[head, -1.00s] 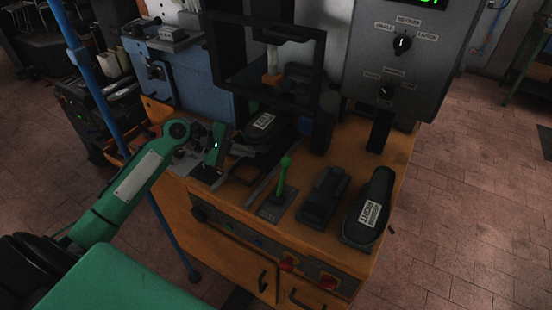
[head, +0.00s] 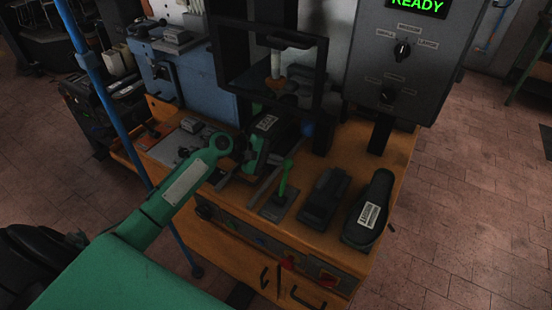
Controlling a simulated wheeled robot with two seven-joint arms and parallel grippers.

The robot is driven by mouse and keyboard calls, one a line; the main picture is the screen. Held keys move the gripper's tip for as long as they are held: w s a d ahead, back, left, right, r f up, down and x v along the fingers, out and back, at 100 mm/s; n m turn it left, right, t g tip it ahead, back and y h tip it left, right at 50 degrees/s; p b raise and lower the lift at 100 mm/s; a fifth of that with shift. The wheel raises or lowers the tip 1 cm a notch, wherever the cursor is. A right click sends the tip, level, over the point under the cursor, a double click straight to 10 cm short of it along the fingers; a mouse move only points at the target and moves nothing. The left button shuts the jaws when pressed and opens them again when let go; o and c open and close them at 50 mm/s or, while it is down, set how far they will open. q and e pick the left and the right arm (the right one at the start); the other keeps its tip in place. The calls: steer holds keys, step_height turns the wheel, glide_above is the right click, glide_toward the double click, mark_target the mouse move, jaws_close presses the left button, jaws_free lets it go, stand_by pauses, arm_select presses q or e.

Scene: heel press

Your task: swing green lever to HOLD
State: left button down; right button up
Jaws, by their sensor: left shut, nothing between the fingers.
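The green lever (head: 285,178) rises from a small dark base plate (head: 276,208) on the orange bench, leaning slightly right at its top. Lettering on the plate is too small to read. My left gripper (head: 250,170) hangs at the end of the green arm, left of the lever and apart from it. It is shut and empty; its dark fingertips are hard to make out against the dark parts behind. My right gripper is not in view.
A black block (head: 323,196) and a second labelled shoe form (head: 370,207) stand right of the lever. The control box (head: 400,65) reads READY. A blue pole (head: 104,90) stands at left.

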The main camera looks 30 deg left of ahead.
arm_select(q)
steer(key=shift+s, duration=0.15)
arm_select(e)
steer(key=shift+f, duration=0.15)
